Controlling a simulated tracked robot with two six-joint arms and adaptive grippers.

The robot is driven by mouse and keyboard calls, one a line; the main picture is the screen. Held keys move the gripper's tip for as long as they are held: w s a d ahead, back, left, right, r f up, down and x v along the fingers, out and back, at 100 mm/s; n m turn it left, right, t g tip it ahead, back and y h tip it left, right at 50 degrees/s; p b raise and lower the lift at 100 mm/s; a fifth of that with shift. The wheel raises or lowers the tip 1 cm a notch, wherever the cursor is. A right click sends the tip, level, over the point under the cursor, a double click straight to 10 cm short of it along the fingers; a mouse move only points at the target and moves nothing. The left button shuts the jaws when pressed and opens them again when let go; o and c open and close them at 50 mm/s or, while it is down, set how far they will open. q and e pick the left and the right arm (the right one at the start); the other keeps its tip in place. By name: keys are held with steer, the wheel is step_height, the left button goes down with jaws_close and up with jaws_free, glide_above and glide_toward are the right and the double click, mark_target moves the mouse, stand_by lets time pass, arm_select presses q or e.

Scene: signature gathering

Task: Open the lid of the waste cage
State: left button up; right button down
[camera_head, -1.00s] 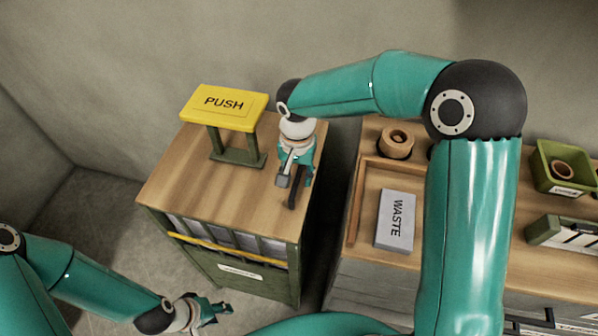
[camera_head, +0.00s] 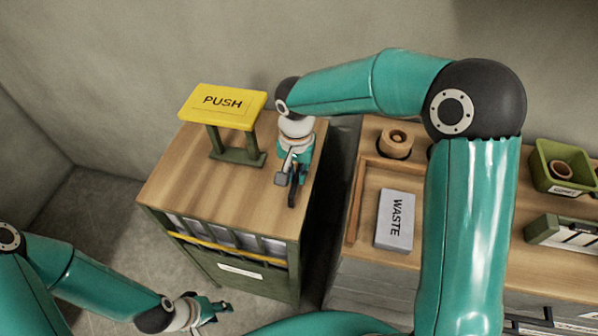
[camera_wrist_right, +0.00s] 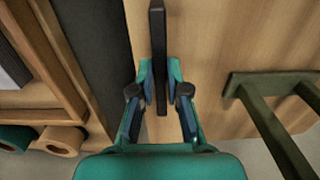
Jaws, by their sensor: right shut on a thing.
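The waste cage (camera_head: 240,285) stands at the left centre of the head view, dark green with a barred front. Its wooden lid (camera_head: 185,185) lies flat on top, closed. A dark bar handle (camera_wrist_right: 158,50) on the lid runs between the fingers of my right gripper (camera_wrist_right: 160,97) in the right wrist view. My right gripper (camera_head: 287,180) is shut on this handle near the lid's right edge; the fingers partly hide it in the head view. My left gripper (camera_head: 215,310) is low, in front of the cage at its left; its finger opening is too small to judge.
A yellow PUSH sign (camera_head: 222,106) on a green stand rises from the back of the lid. A narrow gap separates the cage from the workbench (camera_head: 362,215) on the right. The bench holds a grey WASTE block (camera_head: 395,220), a tape roll (camera_head: 396,143) and a green bin (camera_head: 545,165).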

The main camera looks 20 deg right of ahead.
steer(key=w+a+r+p, duration=0.2)
steer(key=a+r+p, duration=0.2)
steer(key=r, duration=0.6)
steer(key=w+a+r+p, duration=0.3)
steer(key=a+r+p, duration=0.1)
steer(key=r, duration=0.6)
steer(key=shift+w+a+r, duration=0.15)
steer(key=shift+w+a, duration=0.2)
steer(key=shift+a, duration=0.4)
steer(key=c, duration=1.5)
jaws_free()
steer(key=o, duration=0.3)
steer(key=shift+w+a, duration=0.1)
steer(key=shift+w, duration=0.05)
steer(key=shift+o, duration=0.2)
steer(key=shift+w+a+f, duration=0.1)
steer(key=shift+w+f, duration=0.05)
steer(key=shift+f, duration=0.1)
steer(key=shift+r, duration=0.1)
